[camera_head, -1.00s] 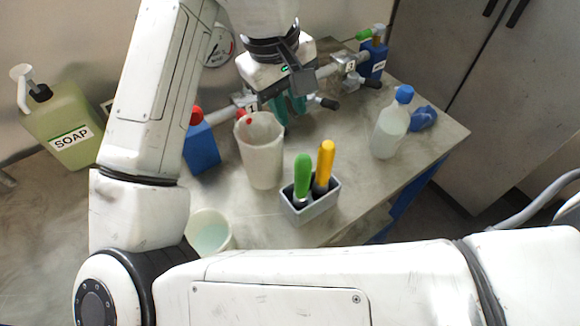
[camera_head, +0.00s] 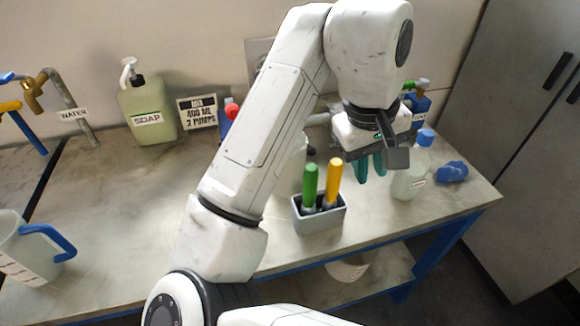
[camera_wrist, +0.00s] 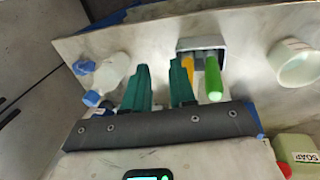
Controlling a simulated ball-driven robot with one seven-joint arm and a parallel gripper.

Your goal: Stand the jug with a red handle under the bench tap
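A pale vessel (camera_head: 299,163) shows as a narrow strip behind my arm, left of my gripper. It stands where the tall white jug was seen earlier. Its handle is hidden, so I cannot confirm a red one. The brass bench tap (camera_head: 34,94) is at the far left by a WATER label (camera_head: 73,114). My gripper (camera_head: 370,166) hangs over the bench, right of the vessel. In the wrist view its teal fingers (camera_wrist: 160,88) are apart with nothing between them. A white open vessel (camera_wrist: 297,63) lies at the right there; I cannot tell which one it is.
A jug with a blue handle (camera_head: 50,242) stands at the left front. A grey caddy (camera_head: 320,217) holds green and yellow handles. A blue-capped bottle (camera_head: 410,180) and blue cloth-like lump (camera_head: 452,172) are at the right. A soap bottle (camera_head: 147,115) stands at the back.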

